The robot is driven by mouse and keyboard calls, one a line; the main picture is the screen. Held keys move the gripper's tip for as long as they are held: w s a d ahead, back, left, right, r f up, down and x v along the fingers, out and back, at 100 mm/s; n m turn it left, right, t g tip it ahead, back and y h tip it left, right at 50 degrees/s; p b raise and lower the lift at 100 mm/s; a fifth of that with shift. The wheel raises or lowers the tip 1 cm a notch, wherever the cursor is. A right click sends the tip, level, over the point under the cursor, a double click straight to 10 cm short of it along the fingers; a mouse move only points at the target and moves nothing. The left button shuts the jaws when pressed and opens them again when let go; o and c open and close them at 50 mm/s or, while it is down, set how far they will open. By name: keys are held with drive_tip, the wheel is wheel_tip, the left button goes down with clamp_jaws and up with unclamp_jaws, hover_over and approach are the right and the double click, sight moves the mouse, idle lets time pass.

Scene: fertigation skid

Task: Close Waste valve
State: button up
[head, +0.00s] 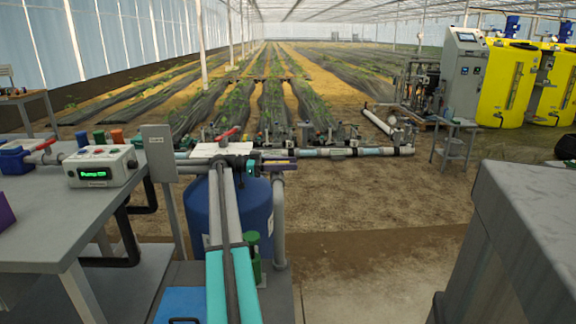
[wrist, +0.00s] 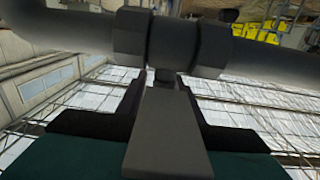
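In the wrist view a dark grey valve body (wrist: 160,42) sits in a pipe that runs across the top of the picture. A grey lever-like bar (wrist: 168,135) runs from it toward the camera, between the two dark fingers of my gripper (wrist: 165,108). The fingers lie close on both sides of the bar; whether they press on it cannot be told. In the head view my arm reaches to the pipework above the blue tank, and my gripper (head: 242,163) is small there, largely hidden by the arm. No label naming the Waste valve is readable.
A red-handled valve (head: 228,133) stands just behind my gripper. The blue tank (head: 258,205) is below. A grey bench (head: 40,240) with a "Pump" control box (head: 103,166) is left, a grey cabinet (head: 530,215) right. Bare floor lies between tank and cabinet.

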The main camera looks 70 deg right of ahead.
drive_tip(key=p+v, duration=0.4)
drive_tip(key=v, duration=0.9)
drive_tip(key=shift+w+a, duration=0.25)
drive_tip(key=shift+w, duration=0.1)
